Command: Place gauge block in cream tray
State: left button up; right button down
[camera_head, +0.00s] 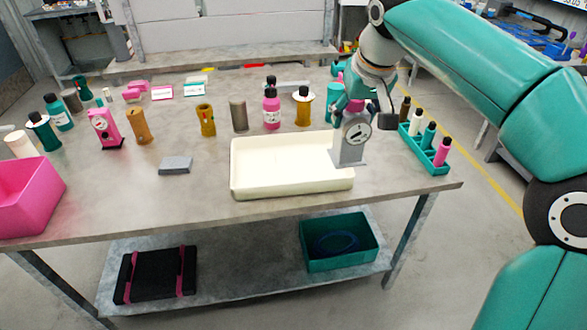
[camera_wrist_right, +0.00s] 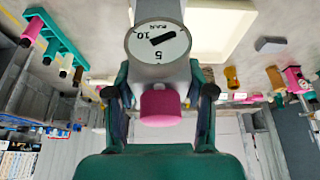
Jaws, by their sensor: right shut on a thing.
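The gauge block (camera_head: 349,151) is grey, with a round white dial and a pink knob on top. It is upright at the right end of the cream tray (camera_head: 290,188), where its base overlaps the tray's end in the head view. I cannot tell whether it touches the tray. My right gripper (camera_head: 354,104) is shut on its top from above. In the right wrist view the gauge block (camera_wrist_right: 160,70) sits between my fingers (camera_wrist_right: 160,94), with the cream tray (camera_wrist_right: 235,22) behind it. The tray's visible inside is empty. My left gripper is not in view.
A teal rack (camera_head: 424,152) with several bottles stands close right of the gauge block. A pink bottle (camera_head: 271,108) and a yellow-bodied bottle (camera_head: 303,108) stand behind the tray. A pink gauge (camera_head: 104,130), a grey block (camera_head: 175,165) and a pink bin (camera_head: 25,198) are to the left.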

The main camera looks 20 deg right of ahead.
aim_at(289, 166)
jog(key=z, duration=0.1)
jog(key=i, duration=1)
jog(key=u, duration=0.1)
